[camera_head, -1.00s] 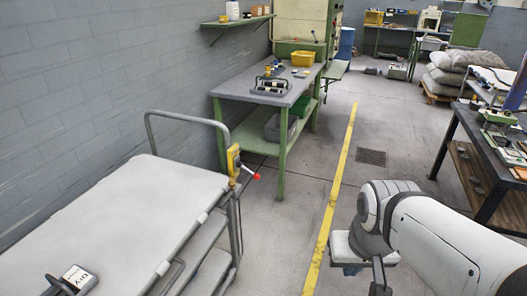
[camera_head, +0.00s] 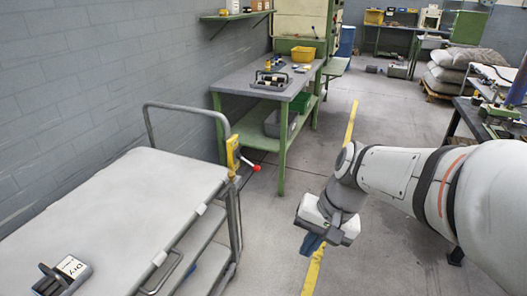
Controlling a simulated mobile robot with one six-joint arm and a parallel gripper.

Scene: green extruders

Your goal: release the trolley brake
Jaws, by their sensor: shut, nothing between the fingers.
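The trolley (camera_head: 125,205) stands at the lower left, with a pale flat top, lower shelves and a grey tube handle (camera_head: 148,124). A yellow brake housing (camera_head: 233,156) is fixed by the handle's right post. Its lever sticks out to the right and ends in a red knob (camera_head: 257,168). My gripper (camera_head: 312,244) is right of the trolley and lower in the picture than the knob, apart from it. It points downward, with blue fingertips, shut and empty. My white wrist partly hides the fingers.
A green-legged workbench (camera_head: 240,80) stands behind the trolley along the wall. Floor with a yellow line (camera_head: 350,125) is open between trolley and right-hand table.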

